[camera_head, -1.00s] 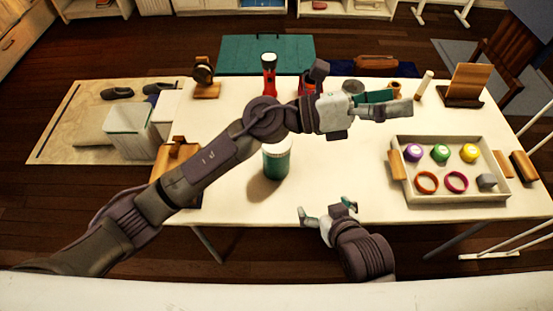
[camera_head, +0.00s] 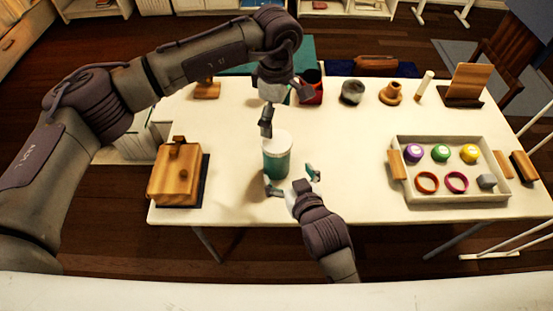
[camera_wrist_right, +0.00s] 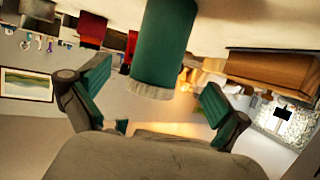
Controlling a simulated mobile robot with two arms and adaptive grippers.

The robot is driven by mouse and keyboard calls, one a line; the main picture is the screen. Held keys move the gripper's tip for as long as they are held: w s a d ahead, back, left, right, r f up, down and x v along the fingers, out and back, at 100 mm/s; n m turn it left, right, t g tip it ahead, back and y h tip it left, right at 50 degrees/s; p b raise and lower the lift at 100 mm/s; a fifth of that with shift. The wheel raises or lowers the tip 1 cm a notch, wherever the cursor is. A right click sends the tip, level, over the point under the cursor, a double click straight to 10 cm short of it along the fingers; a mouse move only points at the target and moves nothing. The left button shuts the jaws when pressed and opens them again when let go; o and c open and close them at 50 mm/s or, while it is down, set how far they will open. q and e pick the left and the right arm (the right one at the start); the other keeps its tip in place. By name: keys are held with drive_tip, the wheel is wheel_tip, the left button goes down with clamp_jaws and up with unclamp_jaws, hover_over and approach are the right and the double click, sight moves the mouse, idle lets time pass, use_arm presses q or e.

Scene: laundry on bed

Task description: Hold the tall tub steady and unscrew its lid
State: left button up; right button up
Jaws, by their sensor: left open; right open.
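The tall tub (camera_head: 277,162) is green with a white lid (camera_head: 277,139) and stands upright on the table's left half. My left gripper (camera_head: 267,122) is open, pointing down at the lid's upper left edge; whether it touches cannot be told. My right gripper (camera_head: 291,178) is open at the tub's front, low down, with one finger toward each side. In the right wrist view the tub (camera_wrist_right: 161,45) appears upside down, with its ridged lid rim (camera_wrist_right: 151,91) lowest. It sits between the spread fingers of that gripper (camera_wrist_right: 155,82), with gaps on both sides.
A wooden box (camera_head: 175,178) stands left of the tub. A tray (camera_head: 450,197) with balls, rings and a grey block lies at right. A red cup (camera_head: 311,92), a round jar (camera_head: 352,92) and wooden pieces line the back. The table's middle is clear.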

sight(276, 141)
drive_tip(key=x, duration=0.9)
drive_tip(key=shift+r, duration=0.1)
drive_tip(key=shift+c, duration=0.2)
clamp_jaws()
use_arm(q)
drive_tip(key=m, duration=1.2)
drive_tip(key=shift+f+m, duration=0.1)
drive_tip(key=shift+m, duration=0.6)
drive_tip(key=shift+f, duration=3.9)
